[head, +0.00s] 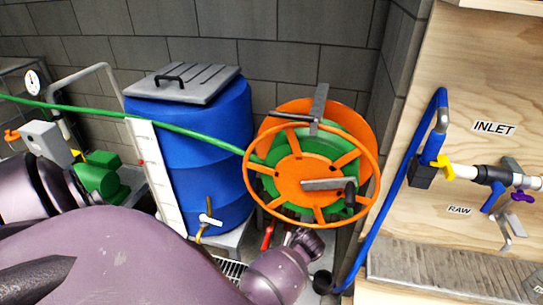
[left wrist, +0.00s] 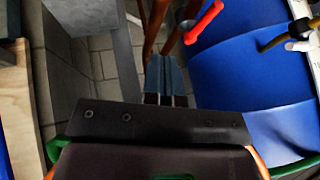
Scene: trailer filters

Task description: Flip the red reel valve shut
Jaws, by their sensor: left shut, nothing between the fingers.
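The red valve handle (head: 267,237) shows in the head view below the orange hose reel (head: 300,170), left of my purple left wrist. In the left wrist view the red handle (left wrist: 204,23) is a slanted bar near the top, beyond and to the right of my left gripper's fingertips (left wrist: 165,62). Those fingers are together, empty and apart from the handle. The valve body is not clearly visible. In the head view my left fingers are hidden behind the wrist and reel. My right gripper is not seen.
A blue barrel (head: 190,150) with a white-levered tap (head: 209,220) stands left of the reel; the barrel fills the right of the wrist view (left wrist: 240,70). A green hose (head: 190,131) runs to the reel. A wooden panel (head: 460,75) with a blue pipe (head: 395,190) stands right.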

